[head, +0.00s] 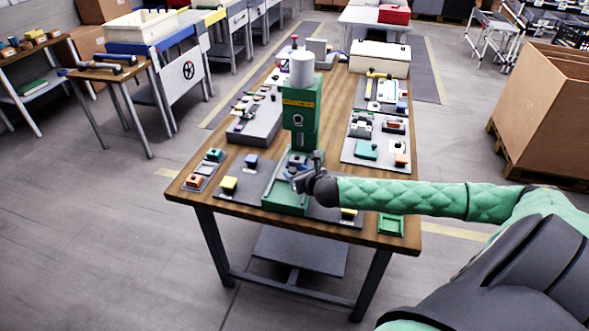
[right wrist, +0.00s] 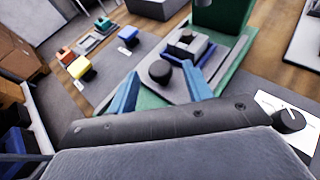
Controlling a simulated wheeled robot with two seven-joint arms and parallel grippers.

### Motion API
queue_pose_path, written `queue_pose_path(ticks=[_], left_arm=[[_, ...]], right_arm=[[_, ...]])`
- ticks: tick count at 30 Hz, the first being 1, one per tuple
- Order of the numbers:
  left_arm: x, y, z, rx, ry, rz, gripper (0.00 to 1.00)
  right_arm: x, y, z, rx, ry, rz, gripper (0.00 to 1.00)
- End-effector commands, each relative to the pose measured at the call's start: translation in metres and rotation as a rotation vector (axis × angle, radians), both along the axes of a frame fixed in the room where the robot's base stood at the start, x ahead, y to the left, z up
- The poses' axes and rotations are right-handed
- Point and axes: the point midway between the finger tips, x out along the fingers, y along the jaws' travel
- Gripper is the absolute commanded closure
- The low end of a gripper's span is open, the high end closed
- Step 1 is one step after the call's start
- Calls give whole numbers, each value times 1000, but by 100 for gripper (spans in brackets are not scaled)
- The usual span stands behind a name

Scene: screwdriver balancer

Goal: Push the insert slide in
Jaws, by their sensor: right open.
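The insert slide (right wrist: 205,77) is a grey plate on the green press base (right wrist: 238,62), with a round black knob (right wrist: 160,72) at its near end. A small grey and black fixture with blue parts (right wrist: 188,44) sits on it behind the knob. The green press (head: 301,110) stands over the slide in the head view. My right gripper (right wrist: 161,80) is open, its blue fingers on either side of the knob in the picture. I cannot tell whether they touch it. In the head view my right gripper (head: 303,182) partly hides the slide. My left gripper is not in view.
The press is on a wooden table (head: 395,234). A yellow-topped block (head: 229,184) is left of the base and a green tray (head: 390,225) is at the front right. Mats with several parts (head: 376,151) lie on the right side. A cardboard box (head: 550,110) stands further right.

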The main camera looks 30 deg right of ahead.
Motion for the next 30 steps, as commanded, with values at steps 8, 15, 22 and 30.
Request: queue_pose_path(ticks=[8,15,22,30], left_arm=[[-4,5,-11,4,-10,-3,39],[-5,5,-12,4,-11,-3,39],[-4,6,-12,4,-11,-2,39],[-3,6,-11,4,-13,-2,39]], right_arm=[[16,-1,-6,0,0,0,50],[17,-1,-7,-1,-1,1,50],[17,-1,-7,-1,-1,0,81],[19,-3,-7,-1,-1,0,100]])
